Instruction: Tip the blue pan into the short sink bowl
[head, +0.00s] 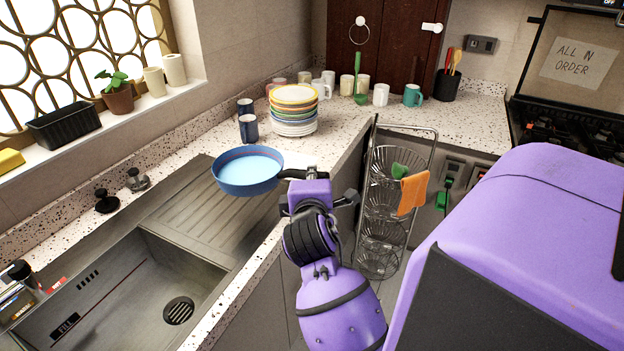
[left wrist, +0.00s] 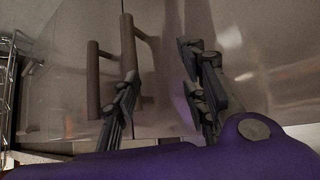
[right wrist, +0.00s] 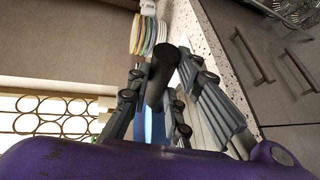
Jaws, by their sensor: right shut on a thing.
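The blue pan (head: 249,174) is held about level above the ribbed drainboard in the head view; its inside is pale blue, and I cannot tell what it holds. My right gripper (head: 311,190) is shut on its black handle (right wrist: 163,75), which also shows between the fingers in the right wrist view. A steel sink bowl (head: 130,285) with a round drain and a FILL label lies below and left of the pan; it is the only bowl in view. My left gripper (left wrist: 158,85) is open and empty in front of cabinet doors, seen only in the left wrist view.
Stacked plates (head: 293,115) and dark mugs (head: 248,128) stand just behind the pan. Two dark knobs (head: 106,202) stand at the sink's back edge. A wire basket rack (head: 380,225) stands right of my right gripper. The drainboard (head: 215,215) is clear.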

